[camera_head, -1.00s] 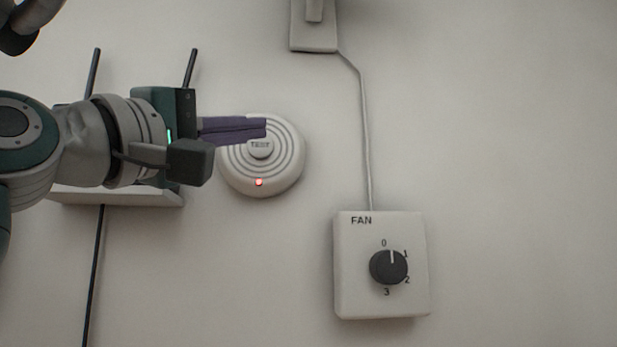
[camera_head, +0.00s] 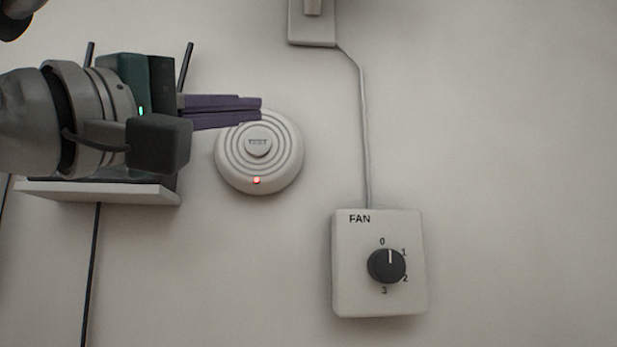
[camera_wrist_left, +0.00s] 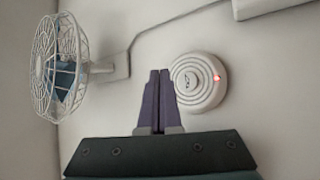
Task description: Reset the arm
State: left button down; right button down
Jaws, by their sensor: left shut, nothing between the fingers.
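My left gripper (camera_head: 260,110) comes in from the left in the head view. Its purple fingers are shut and empty, and their tips overlap the upper edge of the round white alarm (camera_head: 232,168). The alarm has rings, a TEST button in its middle and a lit red light near its lower edge. In the left wrist view the closed fingers (camera_wrist_left: 160,75) point up the picture, beside the alarm (camera_wrist_left: 205,98) and to its left. My right gripper is not in view.
A white FAN box (camera_head: 350,290) with a dark knob, its mark near 0, is on the wall at lower right. A cable runs up from it. A wire-cage fan (camera_wrist_left: 45,75) shows in the wrist view. The wall at right is bare.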

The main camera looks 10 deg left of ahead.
pick_arm(q)
jog(key=s+f+m+g+y, duration=0.1)
jog(key=f+m+g+y, duration=0.15)
jog(key=f, duration=0.75)
jog(key=s+a+f+m+g+y, duration=0.15)
jog(key=f+g, duration=0.25)
jog(key=f, duration=0.6)
jog(key=s+d+f+m+g+y, duration=0.1)
jog(key=s+f+m+g+y, duration=0.15)
jog(key=f, duration=0.85)
jog(key=s+a+f+m+g+y, duration=0.1)
jog(key=s+a+f+m+g, duration=0.1)
jog(key=s+f+g, duration=0.2)
jog(key=s+a+f+m+g+y, duration=0.1)
jog(key=s+a+f+m+g, duration=0.1)
jog(key=s+f, duration=0.9)
jog(key=s+m+g, duration=0.1)
jog(key=s+g, duration=0.1)
jog(key=shift+s+a+f+y, duration=0.25)
jog(key=shift+s+a+y, duration=0.05)
jog(key=shift+s+y, duration=0.1)
jog(key=shift+w, duration=0.1)
